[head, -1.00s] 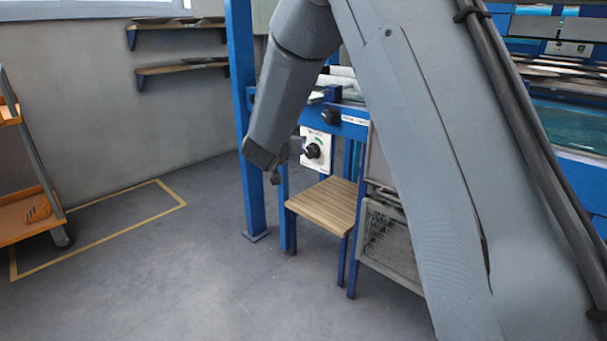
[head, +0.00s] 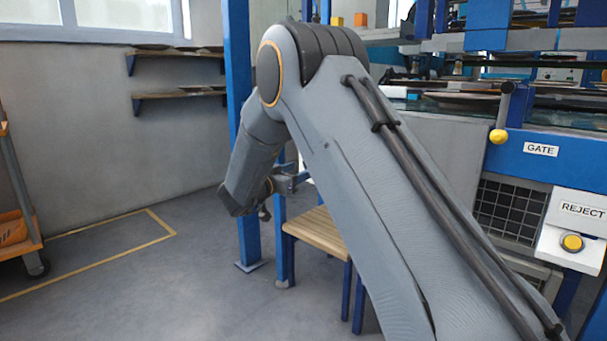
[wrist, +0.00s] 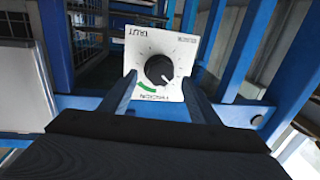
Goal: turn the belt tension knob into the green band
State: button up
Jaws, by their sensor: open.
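The belt tension knob (wrist: 158,70) is a round black knob on a white dial plate (wrist: 182,50) in the wrist view. The plate appears upside down there, with printed lettering. The green band (wrist: 147,87) is a short arc below and left of the knob. A small pale mark shows at the knob's lower right, outside the green band. My gripper (wrist: 159,100) is open, one finger on each side of the knob in the picture, with nothing held. Contact cannot be judged. In the head view my gripper (head: 292,182) is beyond my arm, which hides the knob.
A slatted wooden stool (head: 318,231) stands below, beside a blue post (head: 242,130). A blue frame with a GATE label (head: 541,149) and a REJECT button (head: 572,242) is at the right. An orange trolley (head: 18,232) is at the left. The floor between is free.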

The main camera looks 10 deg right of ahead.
jog(key=b+x, duration=0.1)
jog(key=x, duration=0.2)
jog(key=c, duration=1)
jog(key=shift+c, duration=0.2)
